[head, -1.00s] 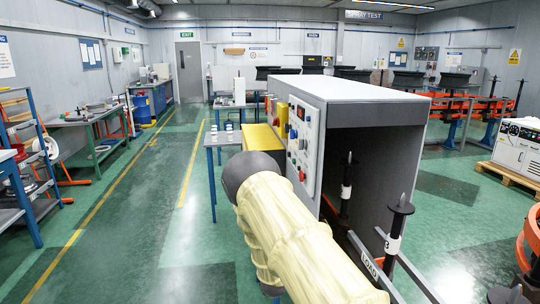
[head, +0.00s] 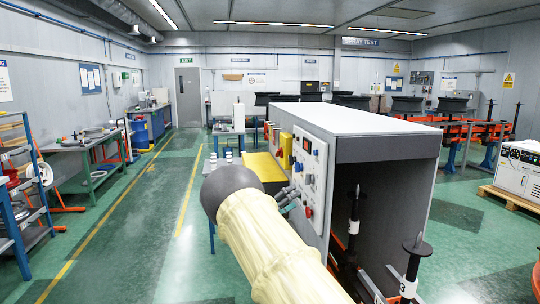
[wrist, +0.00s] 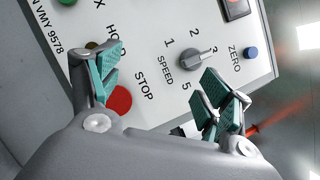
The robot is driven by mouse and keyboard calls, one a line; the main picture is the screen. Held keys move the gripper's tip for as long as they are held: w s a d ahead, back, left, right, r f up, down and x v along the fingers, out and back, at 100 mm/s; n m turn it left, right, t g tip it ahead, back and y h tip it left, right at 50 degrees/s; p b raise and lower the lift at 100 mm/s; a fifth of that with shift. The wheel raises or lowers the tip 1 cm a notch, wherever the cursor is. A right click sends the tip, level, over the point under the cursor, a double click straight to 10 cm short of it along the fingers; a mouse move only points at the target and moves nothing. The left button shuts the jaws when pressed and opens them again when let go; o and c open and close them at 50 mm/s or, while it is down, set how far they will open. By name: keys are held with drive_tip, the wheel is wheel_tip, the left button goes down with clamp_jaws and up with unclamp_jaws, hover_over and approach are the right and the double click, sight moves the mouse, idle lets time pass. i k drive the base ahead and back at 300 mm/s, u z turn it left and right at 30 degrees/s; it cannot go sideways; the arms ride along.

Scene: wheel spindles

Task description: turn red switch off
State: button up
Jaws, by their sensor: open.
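The control panel (head: 312,175) stands upright on the left end of the grey cabinet. In the wrist view, a dark square switch (wrist: 235,9) with a reddish face is cut off by the top edge. A round red STOP button (wrist: 118,99) lies beside the left finger, partly hidden by it. My gripper (wrist: 163,82) is open and empty, its teal-padded fingers spread before the panel. In the head view my gripper (head: 287,196) is small, left of the panel; I cannot tell whether it touches. A red part (head: 307,144) shows high on the panel.
The panel also has a grey SPEED knob (wrist: 197,55) and a blue ZERO button (wrist: 251,53). A yellow box with a red knob (head: 279,153) adjoins the panel's far side. The cabinet (head: 355,121) blocks the right; the green aisle on the left is clear.

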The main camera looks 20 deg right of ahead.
sight(279, 151)
drive_tip(key=i, duration=1.25)
